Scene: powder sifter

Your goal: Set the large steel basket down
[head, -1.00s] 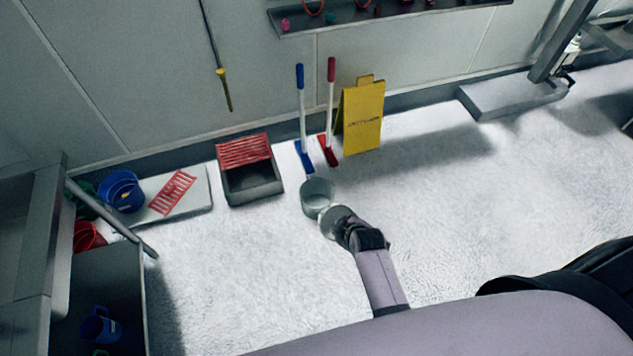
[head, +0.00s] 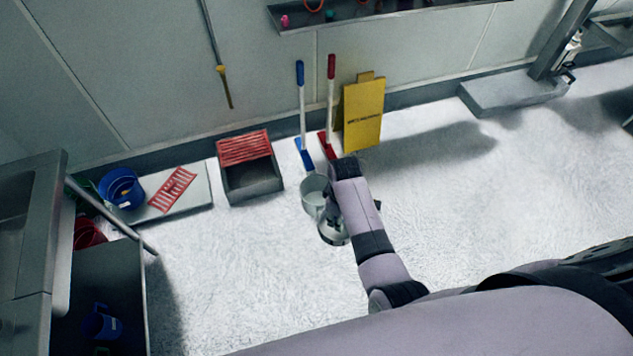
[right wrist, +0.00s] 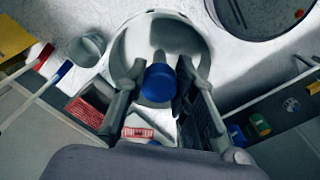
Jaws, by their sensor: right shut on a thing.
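The large steel basket (head: 333,236) is a round, pale metal vessel beneath my right arm in the head view. It shows as a wide open round in the right wrist view (right wrist: 203,42). My right gripper (right wrist: 160,90) is shut on it, with a blue-ended grey stem between the fingers. In the head view my right arm covers part of the basket and hides most of the gripper. I cannot tell whether the basket touches the white floor (head: 240,270). My left gripper is not in view.
A grey bucket (head: 312,190) stands close beside the basket. Behind it are a grey bin with a red grate (head: 250,183), blue and red brushes (head: 302,125) and a yellow sign (head: 362,115).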

